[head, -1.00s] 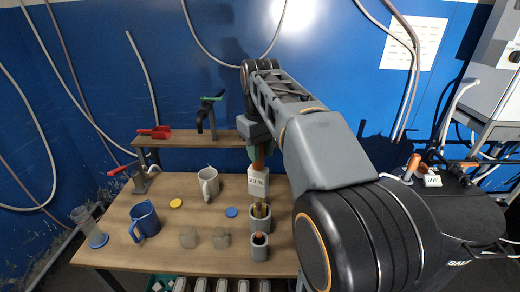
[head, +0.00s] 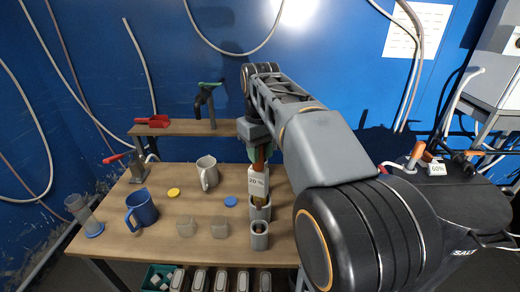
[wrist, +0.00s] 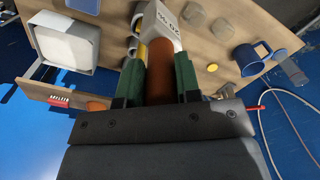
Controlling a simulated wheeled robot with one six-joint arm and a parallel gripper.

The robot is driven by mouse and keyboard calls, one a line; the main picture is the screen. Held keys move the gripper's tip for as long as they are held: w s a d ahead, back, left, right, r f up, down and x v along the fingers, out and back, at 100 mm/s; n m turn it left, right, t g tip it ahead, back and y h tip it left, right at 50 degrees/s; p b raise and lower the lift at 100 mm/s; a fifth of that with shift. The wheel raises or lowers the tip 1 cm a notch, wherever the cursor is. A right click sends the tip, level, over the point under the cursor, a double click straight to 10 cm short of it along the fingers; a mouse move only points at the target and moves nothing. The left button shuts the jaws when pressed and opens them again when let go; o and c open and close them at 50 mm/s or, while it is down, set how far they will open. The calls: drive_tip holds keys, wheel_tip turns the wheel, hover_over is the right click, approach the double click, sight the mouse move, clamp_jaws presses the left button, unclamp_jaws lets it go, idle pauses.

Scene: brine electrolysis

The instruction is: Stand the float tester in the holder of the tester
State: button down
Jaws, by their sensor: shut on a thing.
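My gripper (wrist: 160,82) is shut on the brown-orange grip of the float tester. The tester hangs upright, with its white block marked 20 % (head: 258,181) below the fingers. The block also shows in the wrist view (wrist: 163,25). Two grey cylindrical holders stand on the table below, a rear one (head: 260,213) and a front one (head: 260,241). The tester's lower part shows just under the block, at the rear holder's mouth. I cannot tell how deep it sits or whether it touches.
A blue mug (head: 142,208), a grey mug (head: 207,172), a yellow disc (head: 173,192), a blue disc (head: 230,201) and two grey lumps share the wooden table (head: 165,225). A raised shelf (head: 175,129) stands behind. A 60 % block (head: 436,168) sits on the dark barrel at right.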

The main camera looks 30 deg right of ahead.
sight(260, 171)
drive_tip(key=shift+f+b, duration=1.4)
drive_tip(key=shift+f, duration=0.75)
drive_tip(key=c, duration=0.7)
unclamp_jaws()
drive_tip(key=shift+c, duration=0.2)
wheel_tip(260, 171, up, 14)
drive_tip(key=shift+f+p, duration=0.1)
drive_tip(key=shift+p, duration=1.05)
